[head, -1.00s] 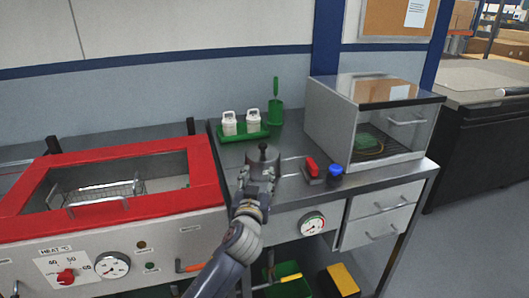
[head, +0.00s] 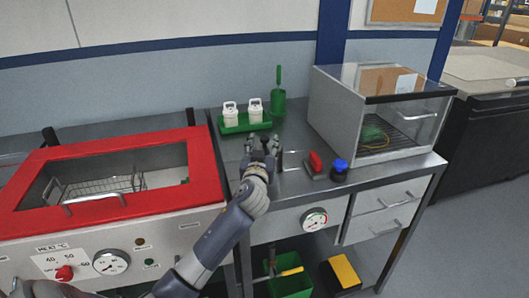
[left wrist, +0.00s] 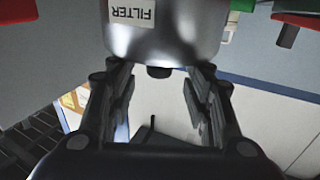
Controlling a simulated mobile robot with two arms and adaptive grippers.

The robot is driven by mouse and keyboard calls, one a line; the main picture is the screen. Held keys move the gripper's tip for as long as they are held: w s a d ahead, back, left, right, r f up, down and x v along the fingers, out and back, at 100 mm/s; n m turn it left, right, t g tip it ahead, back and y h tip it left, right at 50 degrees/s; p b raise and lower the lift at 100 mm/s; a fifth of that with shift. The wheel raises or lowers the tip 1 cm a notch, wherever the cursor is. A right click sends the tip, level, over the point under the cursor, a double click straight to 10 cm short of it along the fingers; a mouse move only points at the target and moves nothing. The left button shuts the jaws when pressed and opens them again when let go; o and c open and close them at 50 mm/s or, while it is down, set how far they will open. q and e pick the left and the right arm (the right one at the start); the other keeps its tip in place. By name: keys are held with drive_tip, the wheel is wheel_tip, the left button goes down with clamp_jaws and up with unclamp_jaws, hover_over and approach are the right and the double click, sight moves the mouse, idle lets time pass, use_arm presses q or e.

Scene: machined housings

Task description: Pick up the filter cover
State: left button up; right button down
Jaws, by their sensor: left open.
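The filter housing is a shiny metal cylinder with a white FILTER label, upside down in the left wrist view (left wrist: 165,35). A dark knob (left wrist: 158,72) shows at its end, apparently the filter cover's knob; the seam of the cover cannot be made out. My left gripper (left wrist: 160,92) is open, its two fingers apart on either side below the knob, with nothing visibly held. In the head view my left gripper (head: 262,150) hides most of the housing on the steel bench.
A green tray (head: 232,129) with two white bottles and a green scoop (head: 278,103) stand behind. A red-handled item (head: 315,163) and a blue-capped jar (head: 339,169) stand right, before a glass-fronted cabinet (head: 375,110). A red-framed bath (head: 212,165) is left.

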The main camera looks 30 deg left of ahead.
sight(264, 141)
use_arm(q)
drive_tip(key=shift+x, duration=1.75)
clamp_jaws()
